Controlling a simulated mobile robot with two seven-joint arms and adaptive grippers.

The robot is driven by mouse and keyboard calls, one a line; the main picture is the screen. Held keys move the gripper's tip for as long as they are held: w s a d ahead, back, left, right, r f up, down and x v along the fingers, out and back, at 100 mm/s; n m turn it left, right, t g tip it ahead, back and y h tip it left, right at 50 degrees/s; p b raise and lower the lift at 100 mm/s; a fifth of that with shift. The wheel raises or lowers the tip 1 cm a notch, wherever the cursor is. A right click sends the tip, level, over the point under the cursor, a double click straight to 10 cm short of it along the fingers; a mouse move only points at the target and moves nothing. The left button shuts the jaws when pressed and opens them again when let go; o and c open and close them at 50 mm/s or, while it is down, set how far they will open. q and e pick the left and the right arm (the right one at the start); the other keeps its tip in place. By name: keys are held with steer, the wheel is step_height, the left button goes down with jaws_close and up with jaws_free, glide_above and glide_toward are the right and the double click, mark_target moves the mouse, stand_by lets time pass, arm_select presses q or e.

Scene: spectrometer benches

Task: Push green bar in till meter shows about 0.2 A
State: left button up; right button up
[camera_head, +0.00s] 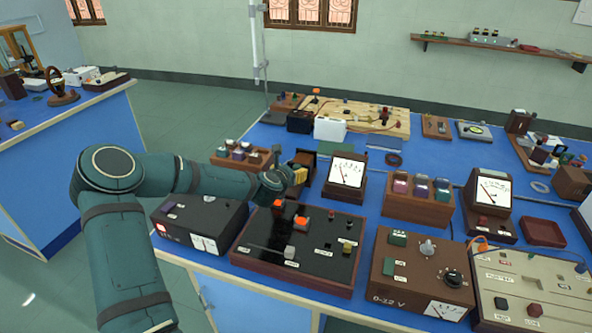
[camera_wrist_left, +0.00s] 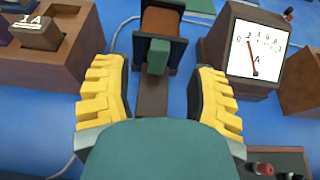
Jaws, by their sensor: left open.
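The green bar (camera_wrist_left: 158,57) shows in the left wrist view as a small upright green end in front of a brown coil (camera_wrist_left: 161,20) in a dark frame. How deep it sits in the coil cannot be told. My left gripper (camera_wrist_left: 158,72) is open, with its yellow fingers apart on either side of the bar. In the head view my left gripper (camera_head: 298,175) is at the coil stand and hides the bar. The meter (camera_wrist_left: 255,48), marked A, stands right of the coil; its needle leans left, near the low-end marks. The meter also shows in the head view (camera_head: 346,172).
A wooden box with a 1 A block (camera_wrist_left: 38,32) is left of the gripper. A black-topped control box (camera_head: 300,245) stands in front of the coil and meter. A rack of coloured blocks (camera_head: 418,205) is right of the meter.

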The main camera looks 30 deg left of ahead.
mark_target(296, 167)
arm_select(q)
steer(key=shift+b+x, duration=0.3)
steer(key=shift+x, duration=2.85)
steer(key=shift+r, duration=0.1)
jaws_close()
